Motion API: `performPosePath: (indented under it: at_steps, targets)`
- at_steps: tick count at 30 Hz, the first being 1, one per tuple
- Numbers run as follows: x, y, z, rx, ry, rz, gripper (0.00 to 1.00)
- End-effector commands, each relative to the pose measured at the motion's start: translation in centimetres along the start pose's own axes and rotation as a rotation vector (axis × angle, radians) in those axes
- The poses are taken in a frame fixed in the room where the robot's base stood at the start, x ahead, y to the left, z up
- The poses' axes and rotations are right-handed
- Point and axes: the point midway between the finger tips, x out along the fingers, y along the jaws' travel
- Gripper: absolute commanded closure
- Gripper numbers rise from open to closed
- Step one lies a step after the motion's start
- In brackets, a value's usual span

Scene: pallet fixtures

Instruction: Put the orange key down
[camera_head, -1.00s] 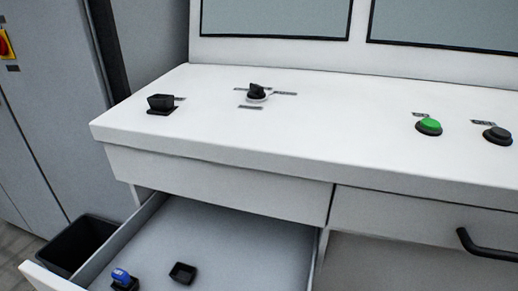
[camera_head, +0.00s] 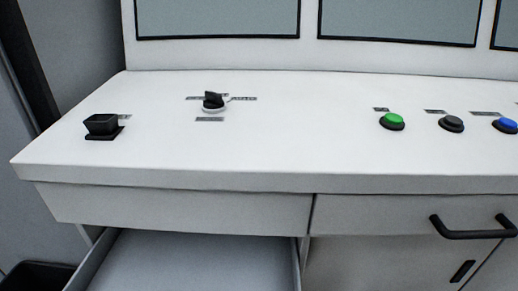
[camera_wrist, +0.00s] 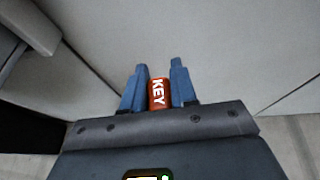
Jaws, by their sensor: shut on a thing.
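The orange key (camera_wrist: 158,93), with the white word KEY on it, is between the two blue fingers of my gripper (camera_wrist: 159,84) in the wrist view. The fingers are shut on it from both sides. The far end of the key is hidden or too small to make out. In the wrist view, pale flat panels lie beyond the fingertips. My gripper and the key do not show in the head view.
A white console desk (camera_head: 300,150) carries a black square holder (camera_head: 101,124), a black rotary switch (camera_head: 213,101), and green (camera_head: 392,121), black (camera_head: 451,123) and blue (camera_head: 506,125) buttons. An open drawer (camera_head: 190,262) sticks out below. A black bin (camera_head: 38,277) stands at lower left.

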Motion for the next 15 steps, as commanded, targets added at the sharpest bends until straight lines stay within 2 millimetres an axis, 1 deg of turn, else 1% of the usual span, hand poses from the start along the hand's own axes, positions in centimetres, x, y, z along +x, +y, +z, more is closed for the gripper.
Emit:
performPosePath:
  at_steps: [2,3,10,15]
  targets:
    - [-0.1,0.0,0.1,0.0,0.0,0.0,1.0]
    - [-0.2,0.0,0.6,0.0,0.0,0.0,1.0]
    - [-0.8,0.0,1.9,0.0,0.0,0.0,1.0]
    - [-1.4,0.0,3.3,0.0,0.0,0.0,1.0]
